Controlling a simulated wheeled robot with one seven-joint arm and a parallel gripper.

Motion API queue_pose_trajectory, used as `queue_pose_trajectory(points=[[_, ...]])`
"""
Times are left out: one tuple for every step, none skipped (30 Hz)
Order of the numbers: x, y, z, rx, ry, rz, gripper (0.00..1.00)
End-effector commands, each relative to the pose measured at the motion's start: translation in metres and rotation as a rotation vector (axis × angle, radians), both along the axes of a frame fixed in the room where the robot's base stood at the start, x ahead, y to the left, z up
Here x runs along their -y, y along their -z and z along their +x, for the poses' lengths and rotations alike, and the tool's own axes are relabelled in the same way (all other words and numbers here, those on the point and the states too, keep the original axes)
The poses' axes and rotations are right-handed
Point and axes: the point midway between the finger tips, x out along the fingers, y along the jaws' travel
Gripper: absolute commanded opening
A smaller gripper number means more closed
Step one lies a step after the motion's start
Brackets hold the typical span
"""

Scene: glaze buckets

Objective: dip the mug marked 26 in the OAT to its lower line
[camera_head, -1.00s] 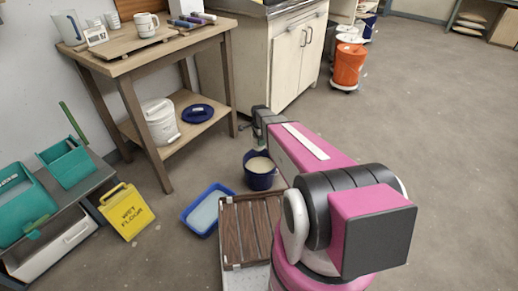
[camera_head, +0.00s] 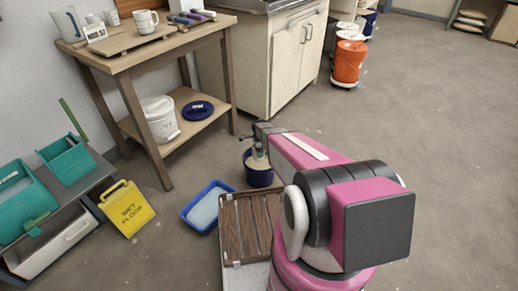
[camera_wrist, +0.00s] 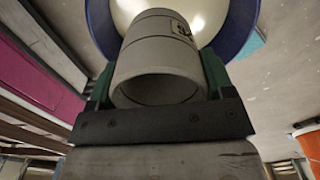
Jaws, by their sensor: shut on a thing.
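My gripper (camera_head: 257,150) is over the dark blue bucket (camera_head: 262,180) of cream glaze, on the floor beyond the slatted board. In the wrist view my gripper (camera_wrist: 158,92) is shut on a pale grey mug (camera_wrist: 155,52), with a finger on each side. One hollow end of the mug faces the camera. Faint bands ring its wall, and a dark mark near its far end is too cut off to read. The bucket's blue rim (camera_wrist: 240,25) and pale glaze show behind the mug. Whether the mug touches the glaze is unclear. No OAT label is legible.
A blue tray (camera_head: 206,208) of pale liquid lies left of the slatted board (camera_head: 245,225). A yellow wet-floor sign (camera_head: 127,209) stands further left. A wooden table (camera_head: 135,62) holds another white mug (camera_head: 145,20). An orange bucket (camera_head: 348,62) stands far right. Floor at right is clear.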

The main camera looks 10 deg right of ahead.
Motion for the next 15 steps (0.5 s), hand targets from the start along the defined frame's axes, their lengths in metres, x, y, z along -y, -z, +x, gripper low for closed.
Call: queue_pose_trajectory(points=[[0.000, 0.000, 0.000, 0.000, 0.000, 0.000, 0.41], [0.000, 0.001, 0.000, 0.000, 0.000, 0.000, 0.41], [0.000, 0.002, 0.000, -0.001, 0.000, 0.000, 0.41], [0.000, 0.003, 0.000, -0.001, 0.000, 0.000, 0.41], [0.000, 0.005, 0.000, -0.001, 0.000, 0.000, 0.41], [0.000, 0.007, 0.000, -0.001, 0.000, 0.000, 0.41], [0.000, 0.009, 0.000, -0.001, 0.000, 0.000, 0.41], [0.000, 0.011, 0.000, -0.001, 0.000, 0.000, 0.41], [0.000, 0.014, 0.000, -0.001, 0.000, 0.000, 0.41], [0.000, 0.016, 0.000, -0.001, 0.000, 0.000, 0.41], [0.000, 0.018, 0.000, -0.002, 0.000, 0.000, 0.41], [0.000, 0.021, 0.000, -0.002, 0.000, 0.000, 0.41], [0.000, 0.023, 0.000, -0.002, 0.000, 0.000, 0.41], [0.000, 0.025, 0.000, -0.002, 0.000, 0.000, 0.41], [0.000, 0.027, 0.000, -0.002, 0.000, 0.000, 0.41]])
